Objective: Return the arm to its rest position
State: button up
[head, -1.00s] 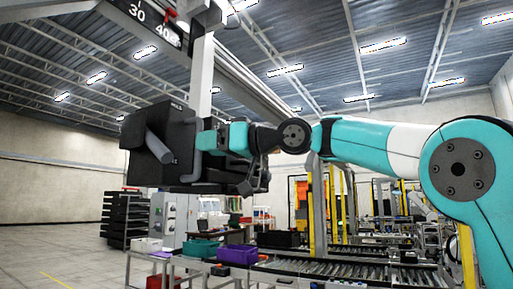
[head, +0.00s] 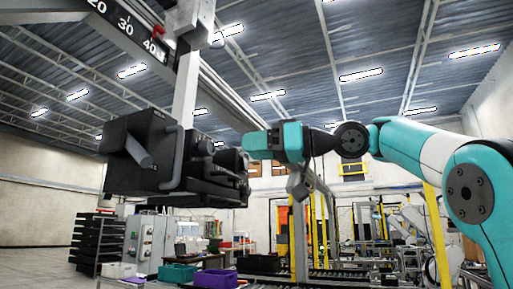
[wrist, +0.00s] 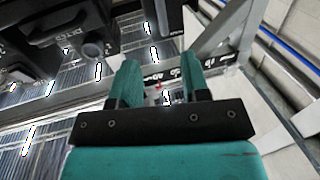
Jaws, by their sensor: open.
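My arm is teal and white and reaches in from the right of the head view, with its forearm (head: 418,152) roughly level. My gripper (head: 250,145) is at its left end, raised high, just right of a black machine head. I cannot tell the exact gap between them. In the wrist view my gripper (wrist: 160,78) shows two teal fingers standing apart on a black bar, with nothing between them.
The black machine head (head: 150,160) hangs from a grey post (head: 187,85) left of my gripper. Below are a purple bin (head: 216,278), a green bin (head: 178,272) and a roller conveyor (head: 325,275). A yellow post (head: 437,235) stands under my arm.

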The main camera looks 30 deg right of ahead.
jog(key=shift+f, duration=0.1)
jog(key=s+a+f+m+g+h+b, duration=0.1)
jog(key=a+f+h, duration=0.15)
jog(key=f, duration=0.65)
jog(key=a+f+m+g+h+b, duration=0.15)
jog(key=a+f, duration=0.25)
jog(key=f, duration=0.5)
jog(key=s+a+f+m+g+h+b, duration=0.1)
jog(key=a+f+g, duration=0.15)
jog(key=f, duration=0.65)
jog(key=s+f+g+h+b, duration=0.1)
jog(key=s+f+g+h, duration=0.3)
jog(key=s+f, duration=1.6)
notch_tip(320, 180, down, 4)
jog(key=g, duration=0.2)
jog(key=shift+d+r+g+h, duration=0.15)
jog(key=shift+g+h, duration=0.15)
jog(key=shift+w+n, duration=0.1)
jog(key=shift+n, duration=0.15)
